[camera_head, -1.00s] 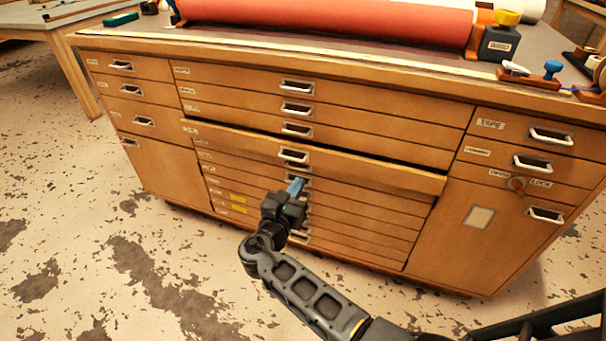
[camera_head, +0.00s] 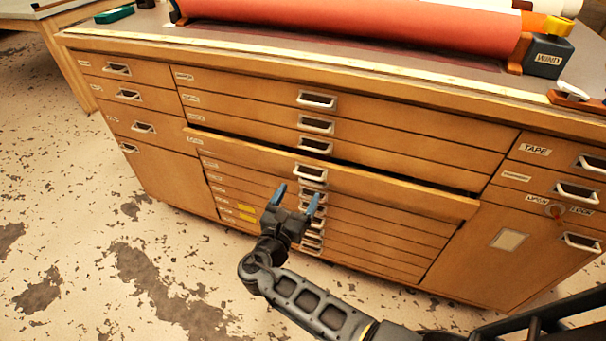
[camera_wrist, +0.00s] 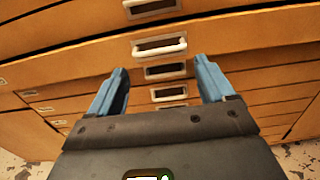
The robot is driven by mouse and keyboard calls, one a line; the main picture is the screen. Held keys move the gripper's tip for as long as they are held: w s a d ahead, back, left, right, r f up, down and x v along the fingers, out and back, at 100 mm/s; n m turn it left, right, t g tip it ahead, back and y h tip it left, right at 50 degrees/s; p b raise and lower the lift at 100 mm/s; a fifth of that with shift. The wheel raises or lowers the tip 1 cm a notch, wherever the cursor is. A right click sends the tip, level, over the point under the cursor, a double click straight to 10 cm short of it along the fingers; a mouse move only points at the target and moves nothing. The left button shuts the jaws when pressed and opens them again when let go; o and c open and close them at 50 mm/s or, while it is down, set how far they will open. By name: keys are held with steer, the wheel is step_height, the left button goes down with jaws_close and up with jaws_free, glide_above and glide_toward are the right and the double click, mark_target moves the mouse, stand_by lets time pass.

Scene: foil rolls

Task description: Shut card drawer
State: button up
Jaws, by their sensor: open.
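The card drawer (camera_head: 390,191) is the wide drawer in the cabinet's middle column that sticks out a little from the drawers around it. A dark gap shows along its top edge. Its white handle (camera_head: 311,174) is at the middle of its front, and it shows in the wrist view too (camera_wrist: 159,47). My gripper (camera_head: 296,194) is open and empty, with blue fingertips spread apart. It is in front of the cabinet, just below that handle. In the wrist view the handle lies beyond and between the two fingers (camera_wrist: 165,85). I cannot tell whether a finger touches the drawer.
The wooden cabinet (camera_head: 350,81) has closed drawers above and below, and side columns left and right. A red roll (camera_head: 350,24) and a dark block labelled WIND (camera_head: 548,57) are on top. The floor (camera_head: 80,240) at left is clear.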

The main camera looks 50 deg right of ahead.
steer(key=o, duration=0.3)
steer(key=x, duration=0.6)
steer(key=shift+d, duration=0.15)
